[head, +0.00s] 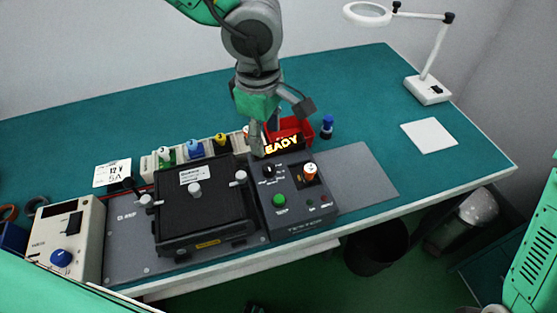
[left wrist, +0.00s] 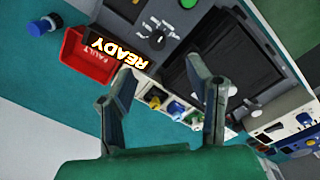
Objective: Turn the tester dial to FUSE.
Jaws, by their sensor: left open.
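The dark grey tester (head: 318,222) sits at the front middle of the bench, with a lit READY display (head: 282,145) at its back. Its black dial (head: 268,171) is at the upper left of its face, and it also shows in the left wrist view (left wrist: 157,41). The dial's labels are too small to read surely, so I cannot tell its setting. My left gripper (head: 280,130) is open and empty above the back of the tester, near the display. In the left wrist view its spread fingers (left wrist: 160,72) are apart from the dial.
A black-lidded fixture (head: 215,217) stands left of the tester. A red FAULT bin (left wrist: 85,62) stands beside the display. A grey mat (head: 362,178) lies clear at right.

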